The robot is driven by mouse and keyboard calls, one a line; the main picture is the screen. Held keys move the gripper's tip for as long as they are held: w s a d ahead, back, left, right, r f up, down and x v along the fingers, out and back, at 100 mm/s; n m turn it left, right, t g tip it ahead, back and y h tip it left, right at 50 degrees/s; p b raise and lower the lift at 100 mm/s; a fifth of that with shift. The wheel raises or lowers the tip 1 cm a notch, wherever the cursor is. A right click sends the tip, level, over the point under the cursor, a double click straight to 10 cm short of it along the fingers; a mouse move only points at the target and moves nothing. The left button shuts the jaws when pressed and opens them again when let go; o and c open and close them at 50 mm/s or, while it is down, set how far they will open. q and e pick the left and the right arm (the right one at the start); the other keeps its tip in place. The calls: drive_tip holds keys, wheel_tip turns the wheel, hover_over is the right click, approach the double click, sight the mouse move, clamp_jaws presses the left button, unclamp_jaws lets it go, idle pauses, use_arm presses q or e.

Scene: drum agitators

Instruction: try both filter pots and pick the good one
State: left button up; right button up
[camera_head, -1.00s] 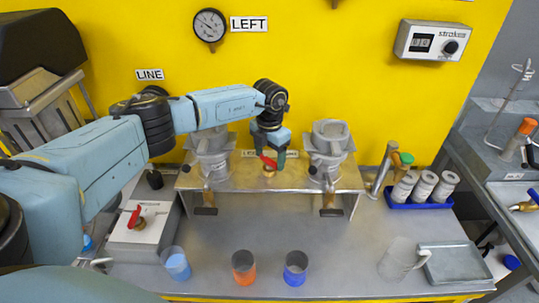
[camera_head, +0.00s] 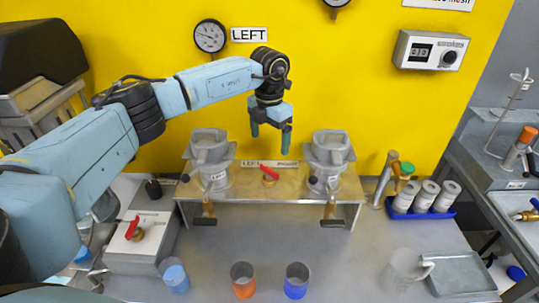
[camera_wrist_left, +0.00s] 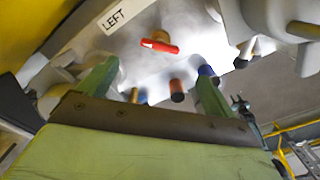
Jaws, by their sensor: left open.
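The left filter pot (camera_head: 212,180), a grey metal pot, stands at the left end of a raised metal bench (camera_head: 240,205). The matching right filter pot (camera_head: 328,180) stands at its right end. A red valve handle (camera_head: 269,173) sits between them, turned diagonally. It also shows in the left wrist view (camera_wrist_left: 160,46), beyond my fingertips. My left gripper (camera_head: 271,140) is open and empty, fingers pointing down, above and behind the handle and apart from it. It also shows in the left wrist view (camera_wrist_left: 155,90). My right gripper is not in view.
A gauge (camera_head: 210,36) and a strokes counter (camera_head: 431,50) are on the yellow wall. Beakers with light blue (camera_head: 174,275), orange (camera_head: 243,280) and blue (camera_head: 296,281) stand in front. A jug (camera_head: 402,270), tray (camera_head: 455,273) and blue rack (camera_head: 420,212) are at right.

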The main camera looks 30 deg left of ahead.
use_arm(q)
drive_tip(key=shift+r, duration=1.75)
idle(2.2)
